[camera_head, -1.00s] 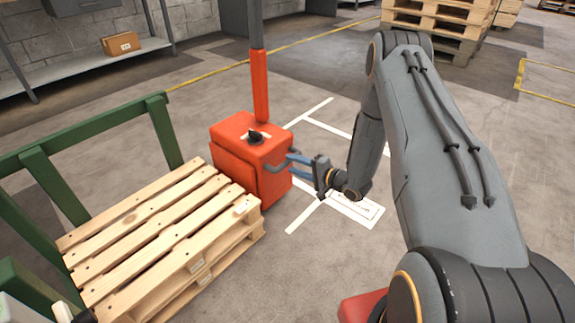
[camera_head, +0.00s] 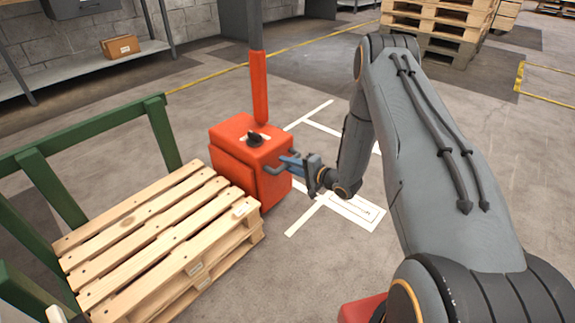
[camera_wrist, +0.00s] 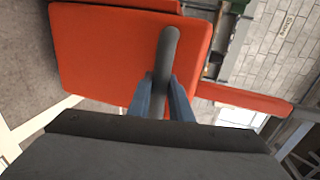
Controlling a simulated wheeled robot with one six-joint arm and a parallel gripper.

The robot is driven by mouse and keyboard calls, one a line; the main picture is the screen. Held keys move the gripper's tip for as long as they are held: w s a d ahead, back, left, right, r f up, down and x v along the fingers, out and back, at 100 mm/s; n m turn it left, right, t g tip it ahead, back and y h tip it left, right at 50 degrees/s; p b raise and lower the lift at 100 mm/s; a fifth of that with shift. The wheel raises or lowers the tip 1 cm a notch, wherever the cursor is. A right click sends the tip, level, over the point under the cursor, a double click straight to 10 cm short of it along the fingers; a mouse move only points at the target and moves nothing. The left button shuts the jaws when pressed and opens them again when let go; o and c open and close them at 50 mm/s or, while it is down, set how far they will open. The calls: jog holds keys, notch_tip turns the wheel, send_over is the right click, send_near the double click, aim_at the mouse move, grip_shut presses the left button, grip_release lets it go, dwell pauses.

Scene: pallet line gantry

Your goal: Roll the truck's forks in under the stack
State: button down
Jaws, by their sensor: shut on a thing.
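The orange truck (camera_head: 248,150) stands at the far end of the stack of wooden pallets (camera_head: 160,240), close against it. Its forks do not show, so I cannot tell how far they reach under the stack. My gripper (camera_head: 290,163) is at the truck's right side, shut on the grey handle (camera_head: 270,170). In the wrist view, the blue fingers (camera_wrist: 165,98) close around the grey handle (camera_wrist: 168,50) in front of the orange body (camera_wrist: 100,50).
A green frame (camera_head: 90,128) stands along the stack's left and far-left sides. White floor lines (camera_head: 310,210) lie right of the truck. Another tall pallet stack (camera_head: 435,20) stands at the back right. A shelf with a carton (camera_head: 120,46) is at the back left.

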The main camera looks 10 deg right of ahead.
jog(key=shift+s+a, duration=0.1)
jog(key=shift+s+a+p, duration=0.4)
jog(key=shift+a+p, duration=0.05)
jog(key=shift+p, duration=0.2)
jog(key=shift+s+a, duration=0.15)
jog(key=shift+a, duration=0.15)
jog(key=c, duration=1.6)
grip_release()
jog(key=shift+a, duration=0.15)
jog(key=shift+d, duration=0.3)
jog(key=shift+s+d+r, duration=0.1)
jog(key=shift+s+d, duration=0.1)
jog(key=shift+d, duration=0.05)
jog(key=p+v, duration=0.2)
jog(key=v, duration=0.5)
jog(key=shift+s+p, duration=0.1)
jog(key=shift+p, duration=0.2)
